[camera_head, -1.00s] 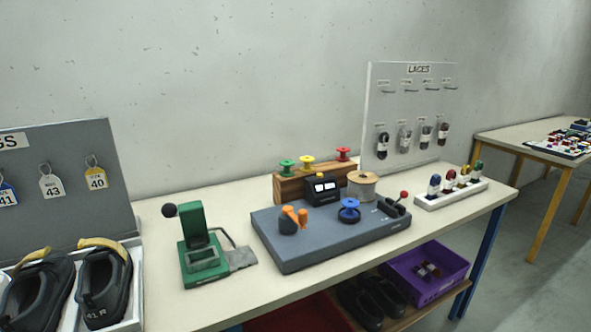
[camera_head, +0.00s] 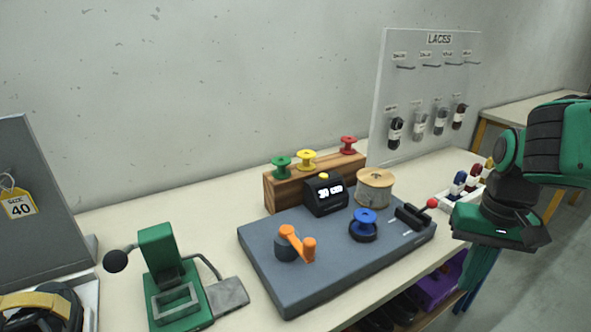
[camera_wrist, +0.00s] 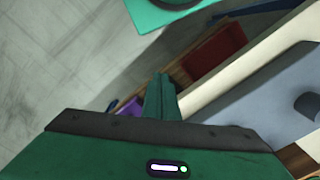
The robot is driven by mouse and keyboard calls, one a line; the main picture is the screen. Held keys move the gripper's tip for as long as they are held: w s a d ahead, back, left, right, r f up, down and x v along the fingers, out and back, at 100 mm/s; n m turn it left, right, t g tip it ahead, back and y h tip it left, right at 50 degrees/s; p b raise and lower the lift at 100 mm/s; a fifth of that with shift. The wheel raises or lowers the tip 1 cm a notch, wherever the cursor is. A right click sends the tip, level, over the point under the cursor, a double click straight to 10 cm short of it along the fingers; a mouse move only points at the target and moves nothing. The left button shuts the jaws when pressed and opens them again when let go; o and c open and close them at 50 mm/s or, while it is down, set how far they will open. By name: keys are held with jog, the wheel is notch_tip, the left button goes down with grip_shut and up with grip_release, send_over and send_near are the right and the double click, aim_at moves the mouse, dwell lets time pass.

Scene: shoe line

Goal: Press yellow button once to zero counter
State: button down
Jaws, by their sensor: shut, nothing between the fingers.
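The black counter (camera_head: 326,198) with a lit white display stands at the back of the grey base plate (camera_head: 300,285). A small yellow button (camera_head: 323,177) shows on top of it. My gripper (camera_head: 470,297) hangs at the right, beyond the table's front edge, pointing down, well apart from the counter. In the wrist view, my gripper's green fingers (camera_wrist: 161,80) are together with nothing between them. Neither the counter nor the button shows in the wrist view, only part of the grey plate (camera_wrist: 265,90) at the right.
Behind is a rack (camera_head: 320,178) of coloured spools. A green press (camera_head: 172,275) stands left. The lace board (camera_head: 425,90) stands at the back right.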

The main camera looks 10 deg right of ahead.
jog(key=shift+w+d, duration=0.25)
jog(key=shift+d, duration=0.1)
jog(key=w+r+n+t+h, duration=0.1)
jog(key=w+r+n+h, duration=0.15)
jog(key=w, duration=0.65)
jog(key=w+r+n+t+h, duration=0.15)
jog(key=w+r, duration=0.25)
jog(key=w, duration=0.5)
notch_tip(320, 180, up, 9)
jog(key=n+t, duration=0.5)
jog(key=t, duration=0.1)
send_over(322, 178)
jog(key=shift+f+g+h, duration=0.2)
jog(key=shift+g+h, duration=0.05)
jog(key=shift+h, duration=0.15)
jog(key=shift+f, duration=0.1)
jog(key=shift+f, duration=4.35)
